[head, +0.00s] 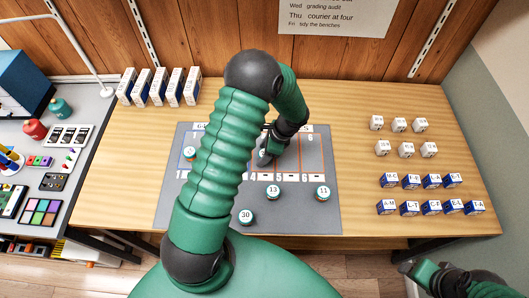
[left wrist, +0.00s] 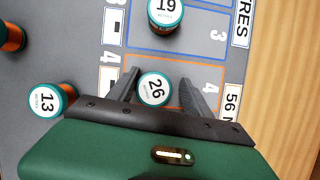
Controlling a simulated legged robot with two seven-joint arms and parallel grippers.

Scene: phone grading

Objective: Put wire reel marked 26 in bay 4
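The wire reel marked 26 (left wrist: 154,88) stands upright with its white numbered top showing in the left wrist view. It is inside the orange-outlined bay 4 (left wrist: 208,73) on the grey mat (head: 315,217). My left gripper (left wrist: 160,77) points down around it, one finger on each side. The fingers are spread, with a gap visible on the right side of the reel. In the head view my left gripper (head: 266,157) is over the middle of the mat, and my arm hides much of the bays. My right gripper (head: 418,268) is low at the right, away from the mat, its fingers unclear.
Reel 19 (left wrist: 166,12) stands in neighbouring bay 3. Reels 13 (head: 273,192), 11 (head: 323,192) and 30 (head: 246,217) stand at the mat's front. White and blue boxes (head: 432,181) fill the table's right; upright cartons (head: 160,86) stand at back left.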

